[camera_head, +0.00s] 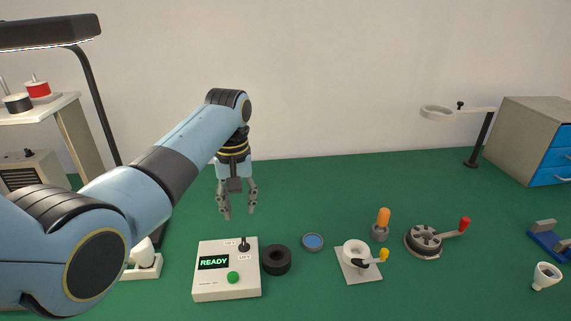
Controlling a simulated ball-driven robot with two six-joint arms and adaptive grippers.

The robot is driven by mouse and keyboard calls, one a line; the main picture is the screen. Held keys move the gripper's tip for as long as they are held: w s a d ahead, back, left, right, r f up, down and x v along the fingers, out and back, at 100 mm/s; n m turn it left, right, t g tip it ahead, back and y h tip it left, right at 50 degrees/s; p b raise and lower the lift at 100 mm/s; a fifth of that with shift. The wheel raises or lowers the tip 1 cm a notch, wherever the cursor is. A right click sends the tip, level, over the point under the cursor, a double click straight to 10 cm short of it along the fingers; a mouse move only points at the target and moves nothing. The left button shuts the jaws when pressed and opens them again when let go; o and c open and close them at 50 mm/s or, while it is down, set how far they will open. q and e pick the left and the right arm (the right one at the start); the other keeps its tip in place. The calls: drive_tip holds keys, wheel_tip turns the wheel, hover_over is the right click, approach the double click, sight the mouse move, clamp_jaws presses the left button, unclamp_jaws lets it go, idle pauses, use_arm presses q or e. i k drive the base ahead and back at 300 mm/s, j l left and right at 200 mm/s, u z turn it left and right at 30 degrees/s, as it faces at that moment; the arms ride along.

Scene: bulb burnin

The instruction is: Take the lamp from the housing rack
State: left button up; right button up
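A white rack (152,271) stands on the green table at the left, partly hidden behind my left arm. A white rounded piece (145,251) sits on it; I cannot tell whether this is a lamp or a lamp housing. My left gripper (238,213) points down above the table, right of the rack and behind the tester box. Its fingers are apart with nothing between them. My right gripper is out of view.
A tester box (226,287) reading READY, a black ring (276,260), a blue-topped dish (312,242), a white socket fixture (357,264), an orange-handled tool (382,223) and a round crank fixture (424,240) cross the table. A drawer cabinet (525,138) stands back right.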

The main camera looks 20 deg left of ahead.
sight(146, 262)
drive_tip(key=k, duration=1.5)
